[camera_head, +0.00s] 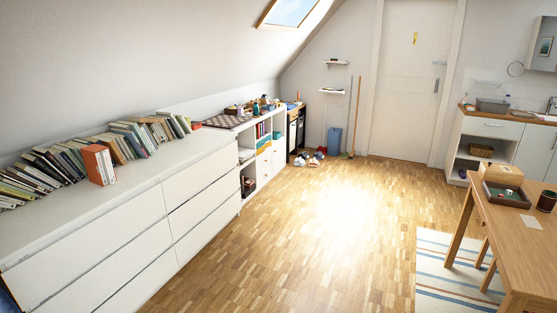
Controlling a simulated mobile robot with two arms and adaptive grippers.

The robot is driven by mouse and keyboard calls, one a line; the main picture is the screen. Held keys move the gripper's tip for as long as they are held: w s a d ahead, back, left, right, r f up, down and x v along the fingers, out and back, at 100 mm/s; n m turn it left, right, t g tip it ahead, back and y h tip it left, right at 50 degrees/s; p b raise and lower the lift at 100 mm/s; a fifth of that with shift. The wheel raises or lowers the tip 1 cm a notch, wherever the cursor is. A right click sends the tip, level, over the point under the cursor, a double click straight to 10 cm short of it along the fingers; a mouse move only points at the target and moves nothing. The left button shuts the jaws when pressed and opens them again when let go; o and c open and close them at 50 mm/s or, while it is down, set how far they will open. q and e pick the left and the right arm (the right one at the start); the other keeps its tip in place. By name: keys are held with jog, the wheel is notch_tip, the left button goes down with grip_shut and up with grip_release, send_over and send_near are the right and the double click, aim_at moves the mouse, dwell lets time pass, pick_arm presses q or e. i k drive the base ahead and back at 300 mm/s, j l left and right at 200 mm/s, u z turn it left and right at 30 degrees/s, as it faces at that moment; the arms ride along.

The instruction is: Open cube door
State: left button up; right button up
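A long white dresser (150,205) with several wide drawer fronts runs along the left wall, and its drawers look closed. A lower white open shelf unit (262,155) continues beyond it, with books and boxes in its cube-like compartments. Which of these is the cube door, I cannot tell. A white room door (405,85) at the back is shut. Neither of my grippers shows in this view.
A row of books (80,160) lines the dresser top. A wooden table (515,215) stands at the right over a striped rug (450,270). Shoes (307,159) and a blue bin (334,141) are at the back. The middle wooden floor (320,230) is clear.

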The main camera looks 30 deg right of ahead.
aim_at(278, 150)
jog(key=i+l+z, duration=0.5)
jog(key=z, duration=0.15)
jog(key=i+l+z, duration=0.35)
jog(key=i+z, duration=0.4)
jog(key=i+j+z, duration=0.1)
jog(key=i+z, duration=0.25)
jog(key=i, duration=0.95)
jog(key=i+u, duration=0.15)
jog(key=i, duration=0.6)
jog(key=i+l, duration=0.15)
jog(key=i, duration=0.55)
jog(key=j+u, duration=0.05)
